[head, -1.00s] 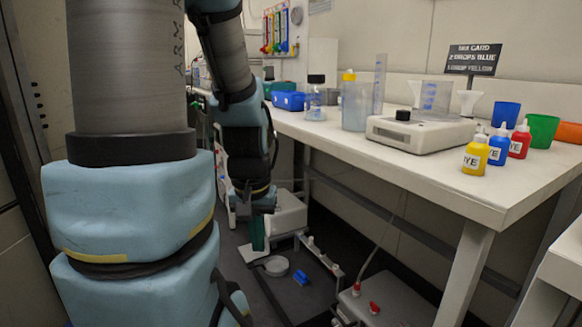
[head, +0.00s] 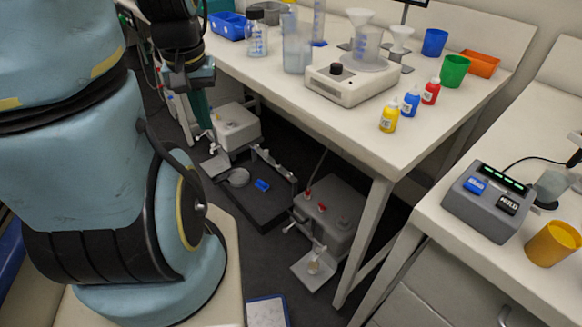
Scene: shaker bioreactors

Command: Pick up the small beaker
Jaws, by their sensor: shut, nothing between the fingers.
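A clear beaker with blue markings (head: 367,50) stands upright on the white stirrer plate (head: 345,88) on the bench. A larger frosted beaker (head: 297,54) stands to its left on the bench. A greyish translucent cup (head: 549,189) sits at the right beside a display device. I cannot tell for sure which one is the small beaker. My gripper (head: 203,118) hangs at the left in front of the bench's edge, fingers pointing down. It is shut and empty, apart from all of these vessels.
Yellow (head: 389,119), blue (head: 410,104) and red (head: 431,92) dye bottles stand near the bench's front edge. Blue (head: 434,43) and green (head: 454,71) cups are behind them. A yellow cup (head: 553,244) is on the right table. Equipment fills the floor under the bench.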

